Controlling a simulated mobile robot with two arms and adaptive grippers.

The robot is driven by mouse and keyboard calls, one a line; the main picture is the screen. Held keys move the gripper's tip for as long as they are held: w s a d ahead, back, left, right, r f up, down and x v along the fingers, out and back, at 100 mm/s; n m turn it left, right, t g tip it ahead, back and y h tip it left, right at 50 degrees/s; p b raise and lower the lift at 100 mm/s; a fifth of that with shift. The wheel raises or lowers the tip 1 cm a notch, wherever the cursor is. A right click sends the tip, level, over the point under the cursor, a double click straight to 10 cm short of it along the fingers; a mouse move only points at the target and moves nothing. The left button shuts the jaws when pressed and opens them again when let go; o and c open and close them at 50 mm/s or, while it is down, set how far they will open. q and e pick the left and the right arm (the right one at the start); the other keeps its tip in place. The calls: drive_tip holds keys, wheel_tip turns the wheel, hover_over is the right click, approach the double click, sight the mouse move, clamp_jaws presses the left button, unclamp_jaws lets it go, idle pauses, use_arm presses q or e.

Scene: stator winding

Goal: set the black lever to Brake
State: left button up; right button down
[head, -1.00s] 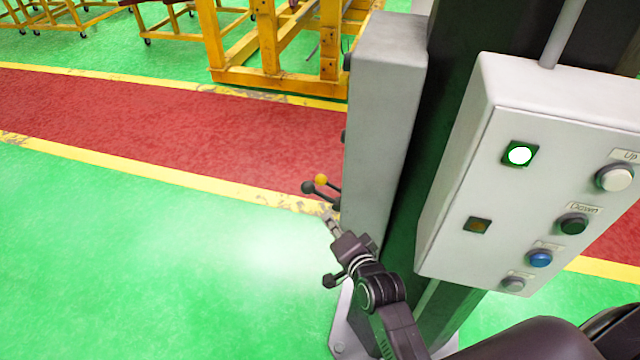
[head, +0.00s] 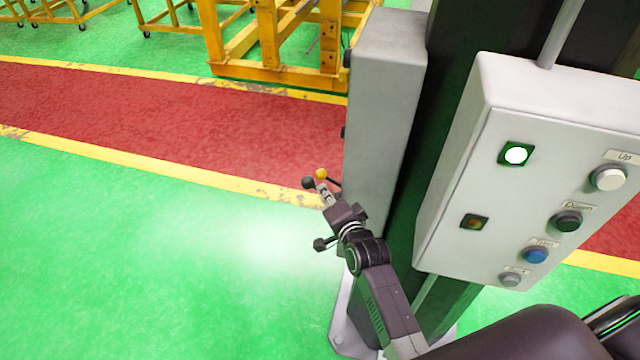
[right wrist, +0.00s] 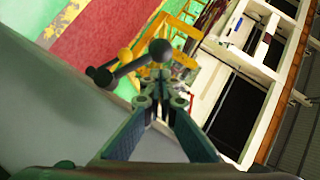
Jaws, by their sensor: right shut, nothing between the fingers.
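The black lever's round knob (head: 308,183) shows at the left side of the grey box, just left of the yellow lever's knob (head: 321,174). My right gripper (head: 324,190) is shut and empty, with its fingertips close beside these knobs. In the right wrist view the black knob (right wrist: 160,49) is just beyond the closed fingertips (right wrist: 160,93), and the yellow knob (right wrist: 125,55) is to its left. Whether the fingertips touch the black lever I cannot tell. The gripper hides part of the levers in the head view. No Brake label is readable. My left gripper is not in view.
The tall grey box (head: 383,120) stands right of the levers, close to my right gripper. A control panel (head: 480,190) with buttons and a lit lamp is further right. The green floor (head: 150,250) left of the gripper is clear. Yellow frames (head: 275,75) stand behind.

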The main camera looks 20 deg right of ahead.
drive_tip(key=shift+x, duration=1.8)
drive_tip(key=shift+w+d, duration=0.1)
